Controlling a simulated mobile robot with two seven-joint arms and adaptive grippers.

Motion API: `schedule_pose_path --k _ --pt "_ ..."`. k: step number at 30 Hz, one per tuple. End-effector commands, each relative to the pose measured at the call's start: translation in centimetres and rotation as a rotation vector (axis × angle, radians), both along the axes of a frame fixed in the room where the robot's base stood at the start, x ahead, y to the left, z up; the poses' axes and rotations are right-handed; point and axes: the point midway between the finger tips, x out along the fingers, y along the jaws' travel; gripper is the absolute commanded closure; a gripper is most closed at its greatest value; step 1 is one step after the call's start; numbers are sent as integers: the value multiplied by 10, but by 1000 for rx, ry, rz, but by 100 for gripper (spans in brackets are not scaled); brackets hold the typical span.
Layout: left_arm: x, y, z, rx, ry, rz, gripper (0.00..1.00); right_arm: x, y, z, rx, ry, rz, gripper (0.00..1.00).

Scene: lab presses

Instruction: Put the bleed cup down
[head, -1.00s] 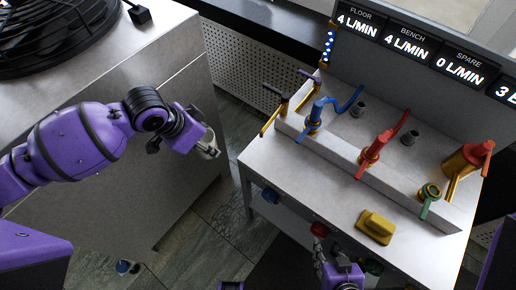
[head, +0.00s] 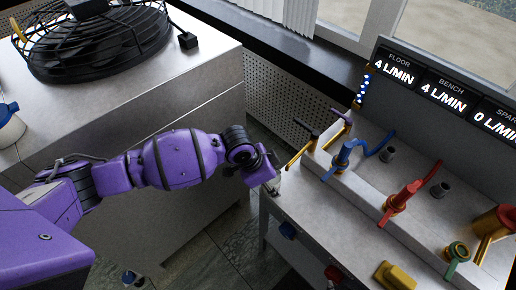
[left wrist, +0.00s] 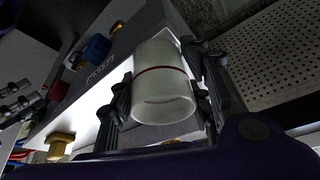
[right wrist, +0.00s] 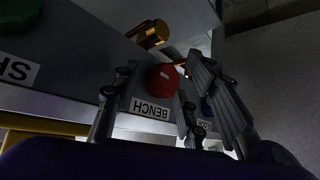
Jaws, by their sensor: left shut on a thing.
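The bleed cup (left wrist: 163,85) is a whitish, translucent cup with a thin red ring, seen close up in the left wrist view. My left gripper (head: 275,187) is shut on it, one finger on each side. In the head view the gripper is beside the left end of the grey bench (head: 305,205), and the cup is mostly hidden there. Whether the cup touches the bench I cannot tell. My right gripper (right wrist: 157,95) is open and shows only in the right wrist view, with the red BENCH knob (right wrist: 163,77) beyond its fingers.
The bench carries a blue valve (head: 345,152), a red valve (head: 402,196), a green-handled fitting (head: 457,252) and a yellow block (head: 396,277). A flow display (head: 440,92) stands behind. A metal cabinet with a black fan (head: 95,40) is at left, with a floor gap between.

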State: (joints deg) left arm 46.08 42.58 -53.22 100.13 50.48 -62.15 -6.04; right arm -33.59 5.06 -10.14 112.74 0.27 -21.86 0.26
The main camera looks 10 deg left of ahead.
Motion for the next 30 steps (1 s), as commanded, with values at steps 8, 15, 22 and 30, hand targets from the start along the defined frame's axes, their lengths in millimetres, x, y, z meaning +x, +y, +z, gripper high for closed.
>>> schedule_pose_path --k 8,15,22,30 --pt "21 -32 8 -3 -13 -4 81 -1 -2 1 -4 1 1 60" --pt "29 -42 2 1 -15 -1 81 1 -2 4 -2 -4 -3 60" --pt "28 -42 0 0 -13 -3 81 0 0 3 4 -2 -10 60" --pt "28 -42 -2 0 -13 -3 36 0 1 2 6 0 -13 60"
